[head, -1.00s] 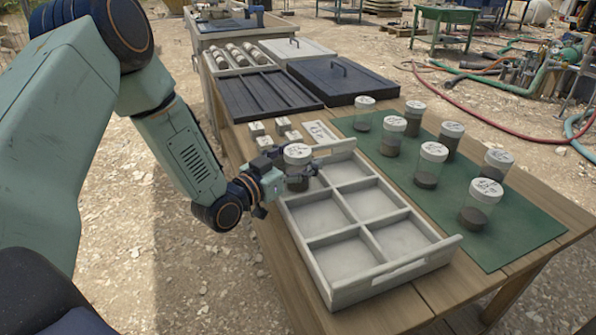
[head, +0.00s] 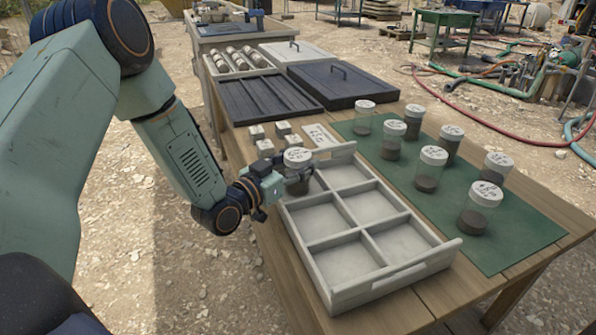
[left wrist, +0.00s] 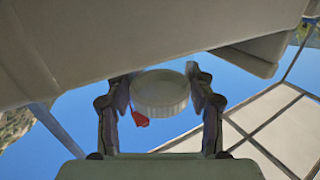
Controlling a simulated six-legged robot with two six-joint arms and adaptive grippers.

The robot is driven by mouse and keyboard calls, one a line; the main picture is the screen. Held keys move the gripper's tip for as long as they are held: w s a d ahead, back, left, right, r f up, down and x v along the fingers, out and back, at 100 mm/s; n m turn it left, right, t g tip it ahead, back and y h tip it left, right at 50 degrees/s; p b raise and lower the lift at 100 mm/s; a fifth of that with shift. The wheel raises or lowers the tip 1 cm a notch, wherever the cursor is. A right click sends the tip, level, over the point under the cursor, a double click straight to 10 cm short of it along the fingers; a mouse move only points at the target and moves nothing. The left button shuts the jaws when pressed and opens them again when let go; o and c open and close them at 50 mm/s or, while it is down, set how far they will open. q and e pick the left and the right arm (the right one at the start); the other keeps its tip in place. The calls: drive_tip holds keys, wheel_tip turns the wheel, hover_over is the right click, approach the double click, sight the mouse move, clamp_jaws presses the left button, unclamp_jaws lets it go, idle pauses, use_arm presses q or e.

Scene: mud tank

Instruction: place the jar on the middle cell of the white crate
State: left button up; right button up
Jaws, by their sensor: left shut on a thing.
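The jar (head: 298,158) has a white lid with dark writing and dark contents. My left gripper (head: 296,182) is shut on it and holds it roughly upright at the far left part of the white crate (head: 345,294). The crate has several open cells in two columns, and those clearly visible are empty. I cannot tell whether the jar touches the crate floor. In the left wrist view, the jar's white lid (left wrist: 160,92) sits between both fingers, with a small red patch beside it. My right gripper is not in view.
Several similar jars (head: 431,168) stand on a green mat (head: 512,232) right of the crate. Small white blocks (head: 265,147) and a label card (head: 320,135) lie behind it. Dark trays (head: 268,97) and a dark lidded box (head: 342,84) are farther back.

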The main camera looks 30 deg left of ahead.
use_arm(q)
clamp_jaws()
drive_tip(key=shift+r, duration=0.1)
wheel_tip(320, 180, up, 10)
drive_tip(key=p, duration=0.4)
wheel_tip(320, 180, down, 5)
drive_tip(key=shift+w+f+b, duration=0.1)
drive_tip(key=shift+f+b, duration=0.1)
drive_tip(key=shift+b, duration=0.8)
wheel_tip(320, 180, down, 3)
drive_tip(key=shift+f+b, duration=0.15)
drive_tip(key=shift+b, duration=0.5)
drive_tip(key=shift+f, duration=0.6)
drive_tip(key=shift+r, duration=0.1)
